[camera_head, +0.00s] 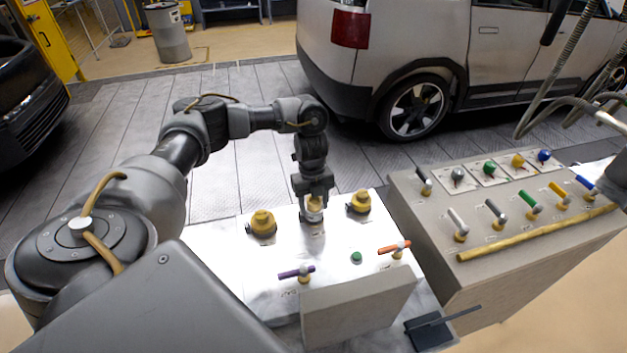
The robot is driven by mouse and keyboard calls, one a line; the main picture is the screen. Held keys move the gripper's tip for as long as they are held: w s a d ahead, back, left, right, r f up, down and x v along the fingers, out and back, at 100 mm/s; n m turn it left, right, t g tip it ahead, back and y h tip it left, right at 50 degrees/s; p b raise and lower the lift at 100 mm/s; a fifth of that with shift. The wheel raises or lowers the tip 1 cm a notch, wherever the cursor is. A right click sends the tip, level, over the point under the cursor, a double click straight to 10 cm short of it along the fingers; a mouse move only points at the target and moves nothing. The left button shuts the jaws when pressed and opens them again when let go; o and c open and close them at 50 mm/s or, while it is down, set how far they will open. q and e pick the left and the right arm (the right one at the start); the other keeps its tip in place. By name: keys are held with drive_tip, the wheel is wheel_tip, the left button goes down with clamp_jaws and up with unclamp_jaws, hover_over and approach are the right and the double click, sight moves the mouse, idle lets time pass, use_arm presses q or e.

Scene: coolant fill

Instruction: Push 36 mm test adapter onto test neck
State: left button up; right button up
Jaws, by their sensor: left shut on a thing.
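My left gripper (314,200) points down over the white panel, between two yellow fittings. It is shut on a small pale-yellow piece (314,204), which looks like the test adapter. The fingers hide much of it. A grey base shows directly below, apparently the test neck (313,216), mostly covered. I cannot tell whether the piece sits on the neck or just above it. One yellow fitting (262,222) stands to the left and another (360,202) to the right. My right gripper is not recognisable in view.
The white panel (265,270) carries a purple-handled valve (298,272), an orange-handled valve (395,248) and a green button (356,257). A grey box (360,310) stands at its front. A beige console (480,275) with several coloured valves is at the right; a car (400,45) is behind.

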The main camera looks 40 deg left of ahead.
use_arm(q)
drive_tip(key=shift+f, duration=0.15)
drive_tip(key=o, duration=1.1)
drive_tip(key=shift+o, duration=0.2)
drive_tip(key=r, duration=0.7)
drive_tip(key=w+a+r, duration=0.1)
drive_tip(key=r, duration=0.3)
drive_tip(key=shift+f, duration=0.1)
